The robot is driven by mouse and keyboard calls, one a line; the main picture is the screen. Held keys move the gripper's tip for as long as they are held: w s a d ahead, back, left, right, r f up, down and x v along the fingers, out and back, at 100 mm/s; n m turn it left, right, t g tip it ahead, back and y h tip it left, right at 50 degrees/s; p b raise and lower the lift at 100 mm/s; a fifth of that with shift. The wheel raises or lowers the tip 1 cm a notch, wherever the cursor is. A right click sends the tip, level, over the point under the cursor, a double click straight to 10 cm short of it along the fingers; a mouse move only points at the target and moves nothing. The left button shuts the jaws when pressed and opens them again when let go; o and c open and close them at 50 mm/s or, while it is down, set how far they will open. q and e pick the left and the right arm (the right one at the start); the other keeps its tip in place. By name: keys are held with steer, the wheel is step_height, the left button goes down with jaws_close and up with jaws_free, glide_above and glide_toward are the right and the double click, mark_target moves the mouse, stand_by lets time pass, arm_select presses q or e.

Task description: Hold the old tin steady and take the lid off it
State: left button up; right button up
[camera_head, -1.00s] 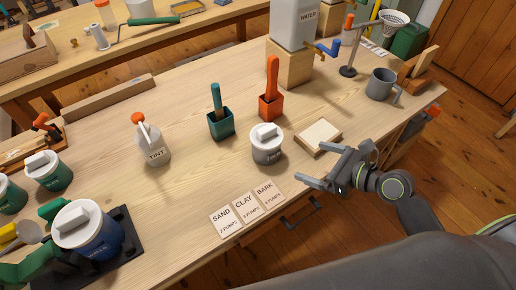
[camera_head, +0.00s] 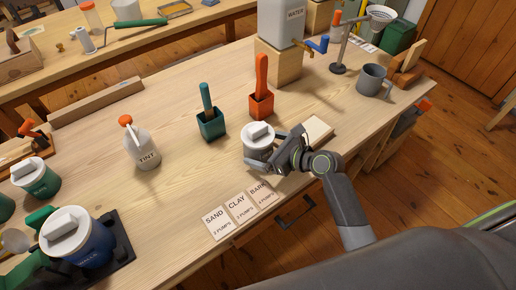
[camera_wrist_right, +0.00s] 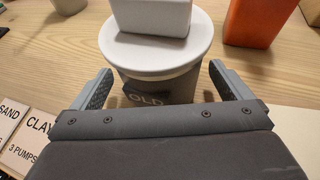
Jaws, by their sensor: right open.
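The old tin (camera_head: 257,155) is a small grey tin standing upright on the bench, with a white lid (camera_head: 261,133) seated on it. The lid has a blocky raised grip. In the right wrist view the tin body (camera_wrist_right: 150,88), marked OLD, and the lid (camera_wrist_right: 160,55) are straight ahead. My right gripper (camera_head: 272,152) is open at the tin's near right side. In the wrist view its fingers flank the lower body, with a gap visible at each side; how far they reach around it is unclear. My left gripper is not in view.
Orange (camera_head: 261,104) and teal (camera_head: 211,126) brush holders stand behind the tin. A pale block (camera_head: 318,131) lies right of it, and label cards (camera_head: 238,207) lie in front. A TINT bottle (camera_head: 142,150) and blue tin (camera_head: 85,245) stand left. Bare bench lies between.

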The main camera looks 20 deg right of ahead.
mark_target(259, 128)
steer(key=shift+x, duration=1.2)
steer(key=shift+s, duration=0.1)
steer(key=c, duration=1.3)
step_height(259, 128, up, 10)
steer(key=shift+r+p, duration=0.1)
steer(key=shift+p, duration=1.1)
steer(key=shift+c, duration=0.2)
